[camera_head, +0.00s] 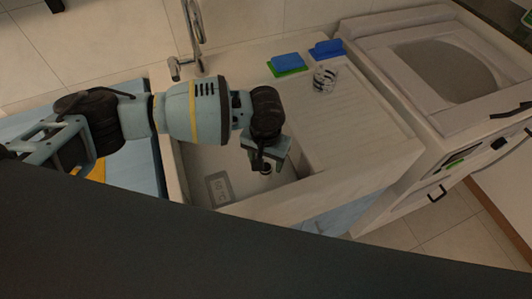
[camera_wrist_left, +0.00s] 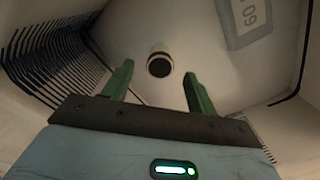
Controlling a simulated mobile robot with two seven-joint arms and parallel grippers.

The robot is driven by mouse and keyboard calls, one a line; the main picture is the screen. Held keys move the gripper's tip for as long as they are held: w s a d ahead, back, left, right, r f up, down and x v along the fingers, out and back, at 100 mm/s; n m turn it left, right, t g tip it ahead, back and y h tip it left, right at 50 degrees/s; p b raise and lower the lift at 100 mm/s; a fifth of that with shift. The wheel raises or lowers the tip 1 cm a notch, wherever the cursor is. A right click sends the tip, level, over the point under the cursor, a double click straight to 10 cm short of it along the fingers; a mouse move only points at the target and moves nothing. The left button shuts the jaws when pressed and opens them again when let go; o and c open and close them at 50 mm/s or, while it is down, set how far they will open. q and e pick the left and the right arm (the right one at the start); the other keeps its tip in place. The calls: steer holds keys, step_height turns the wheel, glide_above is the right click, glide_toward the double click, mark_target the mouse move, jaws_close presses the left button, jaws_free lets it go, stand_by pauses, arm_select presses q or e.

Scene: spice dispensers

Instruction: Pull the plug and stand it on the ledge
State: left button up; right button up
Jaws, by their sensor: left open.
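The plug (camera_wrist_left: 159,65) is a small round piece with a dark top and a pale ring, at the bottom of the sink (camera_head: 196,165). It also shows in the head view (camera_head: 266,168), partly covered by my gripper. My left gripper (camera_head: 268,158) reaches down into the sink over the plug. In the wrist view the green fingers of this gripper (camera_wrist_left: 158,70) are apart, with the plug seen between and just beyond their tips. Nothing is held. The pale ledge (camera_head: 235,70) runs along the back of the sink. My right gripper is not in view.
A faucet (camera_head: 190,45) stands behind the sink. Two blue sponges (camera_head: 287,62) (camera_head: 328,48) and a striped cup (camera_head: 325,79) stand at the back of the ridged drainboard (camera_head: 350,120). A grey plate marked 60 (camera_head: 218,188) lies in the sink. The drainboard's middle is clear.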

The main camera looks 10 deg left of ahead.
mark_target(266, 167)
arm_select(q)
step_height(266, 167, down, 6)
steer(key=shift+r+b, duration=0.1)
steer(key=shift+b, duration=0.25)
steer(key=c, duration=1)
